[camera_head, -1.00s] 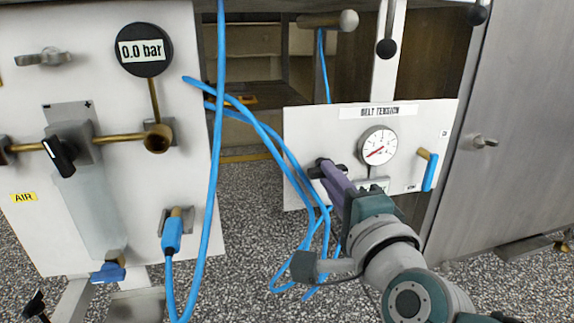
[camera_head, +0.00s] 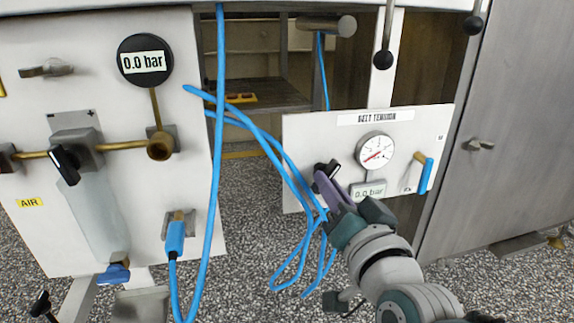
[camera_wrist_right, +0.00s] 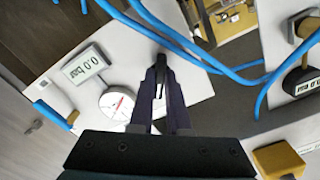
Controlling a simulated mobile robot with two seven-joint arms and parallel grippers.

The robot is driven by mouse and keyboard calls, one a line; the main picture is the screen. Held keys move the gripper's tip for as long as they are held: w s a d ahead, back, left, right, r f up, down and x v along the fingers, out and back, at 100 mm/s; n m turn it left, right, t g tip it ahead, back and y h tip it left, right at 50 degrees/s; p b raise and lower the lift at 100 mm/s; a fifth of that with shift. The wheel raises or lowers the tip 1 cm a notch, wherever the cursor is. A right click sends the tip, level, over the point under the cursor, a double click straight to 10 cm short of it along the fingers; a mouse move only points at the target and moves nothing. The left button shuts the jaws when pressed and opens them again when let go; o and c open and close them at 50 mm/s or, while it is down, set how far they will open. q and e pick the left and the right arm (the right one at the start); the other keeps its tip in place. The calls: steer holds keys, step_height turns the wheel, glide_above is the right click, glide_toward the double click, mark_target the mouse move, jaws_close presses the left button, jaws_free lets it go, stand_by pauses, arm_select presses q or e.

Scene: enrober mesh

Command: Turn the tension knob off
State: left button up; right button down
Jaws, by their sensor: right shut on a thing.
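The white BELT TENSION panel (camera_head: 300,130) stands right of centre in the head view, with a black tension knob (camera_head: 332,166) on its left part. My right gripper (camera_head: 322,180) has its purple fingers shut on this knob and partly hides it. In the right wrist view the fingers (camera_wrist_right: 160,92) reach to the dark knob (camera_wrist_right: 162,62) against the white panel. A round dial (camera_head: 375,150) and a small display (camera_head: 368,192) reading 0.0 bar sit right of the knob. My left gripper is not in view.
Blue hoses (camera_head: 275,160) hang close to the left of my right gripper. A blue-handled valve (camera_head: 425,175) is at the panel's right. The left white panel (camera_head: 30,110) carries a 0.0 bar gauge (camera_head: 145,62) and another black knob (camera_head: 65,165).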

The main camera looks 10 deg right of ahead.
steer(key=shift+d+n+p, duration=0.1)
steer(key=shift+n+p, duration=0.25)
steer(key=shift+n, duration=3.05)
steer(key=c, duration=0.9)
jaws_free()
